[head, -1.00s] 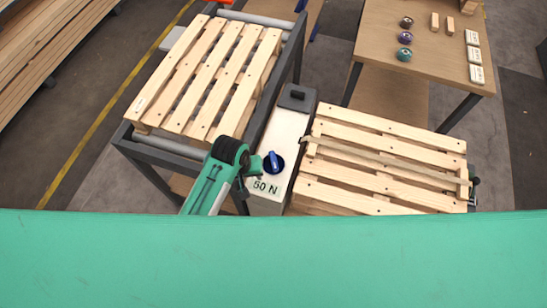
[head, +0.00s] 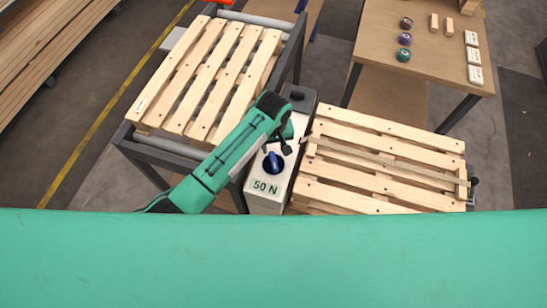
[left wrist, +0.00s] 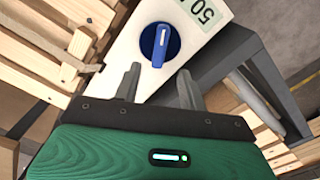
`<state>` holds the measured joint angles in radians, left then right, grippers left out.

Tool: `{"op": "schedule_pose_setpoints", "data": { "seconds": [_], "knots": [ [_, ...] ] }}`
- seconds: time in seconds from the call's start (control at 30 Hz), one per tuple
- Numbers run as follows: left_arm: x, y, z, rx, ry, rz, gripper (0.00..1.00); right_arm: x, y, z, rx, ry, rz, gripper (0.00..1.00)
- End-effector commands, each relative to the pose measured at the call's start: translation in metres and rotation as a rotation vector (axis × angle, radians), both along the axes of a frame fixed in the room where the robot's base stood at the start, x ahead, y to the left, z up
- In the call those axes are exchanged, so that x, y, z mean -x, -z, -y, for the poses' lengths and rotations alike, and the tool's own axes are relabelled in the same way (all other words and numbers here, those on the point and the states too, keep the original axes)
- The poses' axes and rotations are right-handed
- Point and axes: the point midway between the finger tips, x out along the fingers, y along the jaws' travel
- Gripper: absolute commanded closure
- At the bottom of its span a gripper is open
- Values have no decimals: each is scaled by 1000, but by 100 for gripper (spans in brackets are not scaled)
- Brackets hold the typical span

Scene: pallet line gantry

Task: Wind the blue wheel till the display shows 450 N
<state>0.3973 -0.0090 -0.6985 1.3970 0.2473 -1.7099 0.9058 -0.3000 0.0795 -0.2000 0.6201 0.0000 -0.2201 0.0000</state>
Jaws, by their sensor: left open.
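The blue wheel (head: 273,163) sits on the sloping light face of a control box (head: 297,123), between the two pallets. The display (head: 265,187) on the box's near end reads 50 N. In the left wrist view the wheel (left wrist: 160,44) shows whole, with a pale mark along its grip bar, and part of the display (left wrist: 205,12) shows at the top. My left gripper (head: 285,143) is above the box, just beyond the wheel in the head view. Its two fingers (left wrist: 160,85) are apart and empty, with the wheel ahead of them and not between them. My right gripper is not in view.
A pallet (head: 210,75) lies on the roller frame at left. Another pallet (head: 385,165) with a strap across it lies right of the box. A wooden table (head: 440,65) behind holds several small coloured pieces, blocks and labels.

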Motion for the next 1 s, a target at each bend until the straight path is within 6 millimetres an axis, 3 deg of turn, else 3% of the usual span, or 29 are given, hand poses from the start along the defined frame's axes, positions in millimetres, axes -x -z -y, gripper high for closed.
{"op": "schedule_pose_setpoints", "data": {
  "seconds": [0.2, 0.4, 0.6, 0.9, 0.93, 1.0],
  "knots": [
    [1, 47, -1, -3, 0, -3, 58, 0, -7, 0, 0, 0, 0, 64],
    [0, 78, 0, -2, 0, -1, 58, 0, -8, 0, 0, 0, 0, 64],
    [0, 92, 0, 0, 0, 1, 58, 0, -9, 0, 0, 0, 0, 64],
    [0, 94, 0, 1, 0, 1, 58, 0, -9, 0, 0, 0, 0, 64],
    [0, 94, 0, 1, 0, 1, 60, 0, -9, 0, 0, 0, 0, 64],
    [0, 94, 0, 1, 0, 1, 74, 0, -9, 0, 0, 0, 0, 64]
  ]
}}
